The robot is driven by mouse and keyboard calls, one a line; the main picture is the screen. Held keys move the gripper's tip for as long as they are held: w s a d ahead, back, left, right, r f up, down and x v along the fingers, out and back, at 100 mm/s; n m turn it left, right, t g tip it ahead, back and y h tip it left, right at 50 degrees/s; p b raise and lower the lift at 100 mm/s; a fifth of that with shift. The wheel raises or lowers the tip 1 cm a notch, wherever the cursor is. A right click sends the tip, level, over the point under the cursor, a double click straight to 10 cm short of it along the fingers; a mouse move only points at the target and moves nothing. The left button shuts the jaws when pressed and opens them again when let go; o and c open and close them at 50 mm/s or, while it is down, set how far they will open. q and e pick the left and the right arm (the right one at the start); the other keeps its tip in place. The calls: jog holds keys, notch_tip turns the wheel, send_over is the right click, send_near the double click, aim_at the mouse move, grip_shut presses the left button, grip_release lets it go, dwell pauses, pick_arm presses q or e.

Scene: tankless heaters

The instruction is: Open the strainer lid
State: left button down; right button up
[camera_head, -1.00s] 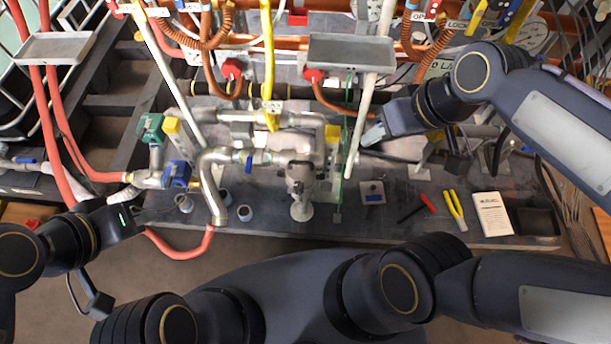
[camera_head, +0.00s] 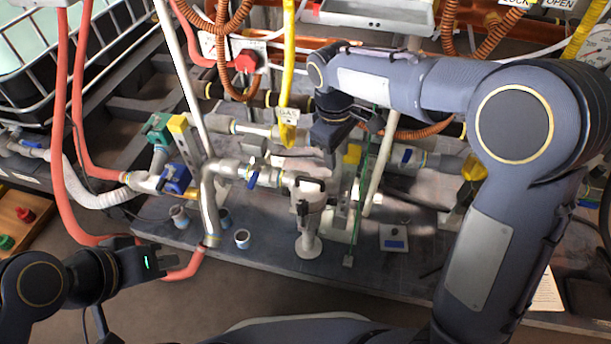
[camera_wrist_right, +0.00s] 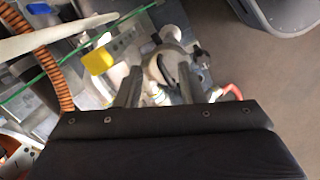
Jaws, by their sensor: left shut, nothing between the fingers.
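The strainer (camera_head: 308,205) is a grey metal body on the pipework, with a dark clamp or handle across its lid area. A white foot (camera_head: 307,245) is below it. It also shows in the right wrist view (camera_wrist_right: 166,68), beyond and between the finger tips. I cannot make out whether the lid is raised. My right gripper (camera_head: 332,155) is just above and behind the strainer in the head view. In the right wrist view its two fingers (camera_wrist_right: 157,80) are apart with nothing clearly held. My left gripper (camera_head: 165,262) is shut and empty, low at the left, away from the strainer.
A green cord (camera_head: 360,185) and a white pole (camera_head: 382,165) stand right of the strainer. A yellow tagged strap (camera_head: 289,75) hangs near my right wrist. Pipes with a blue valve (camera_head: 175,178) lie left. Small cups (camera_head: 242,238) stand on the grey bench.

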aim_at(308, 178)
jog(key=w+a+f+n+h, duration=0.4)
jog(key=a+f, duration=0.2)
jog(key=a, duration=0.4)
jog(key=shift+t, duration=0.3)
jog(key=b+x, duration=0.3)
jog(key=x, duration=0.5)
jog(key=shift+w+f, duration=0.1)
jog(key=shift+w, duration=0.1)
grip_shut()
